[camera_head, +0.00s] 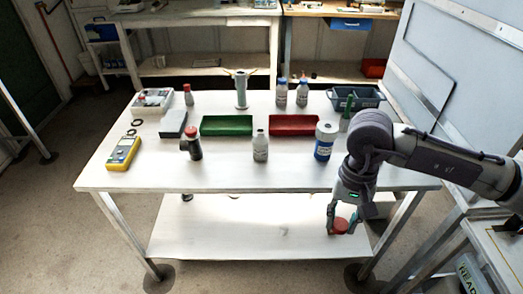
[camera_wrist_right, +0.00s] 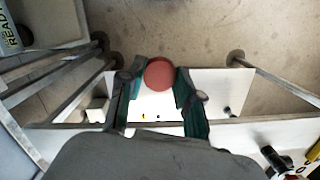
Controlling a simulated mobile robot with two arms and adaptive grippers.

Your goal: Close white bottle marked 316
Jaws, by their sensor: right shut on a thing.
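My right gripper (camera_head: 343,222) is shut on a round red cap (camera_head: 341,226). It holds the cap in front of the table's front right edge, above the lower shelf's level. In the right wrist view the cap (camera_wrist_right: 159,73) sits between the two fingertips. A small white-grey bottle (camera_head: 260,146) stands upright near the front middle of the table, apart from my gripper and to its left. No coloured cap shows on its narrow top. The marking 316 cannot be read on any bottle. My left gripper is not in view.
A white jar with a blue label (camera_head: 325,141) stands near my right arm. A dark bottle (camera_head: 192,143), a yellow meter (camera_head: 123,153), a green tray (camera_head: 227,125) and a red tray (camera_head: 293,125) are on the table (camera_head: 225,176). Its front strip is mostly clear.

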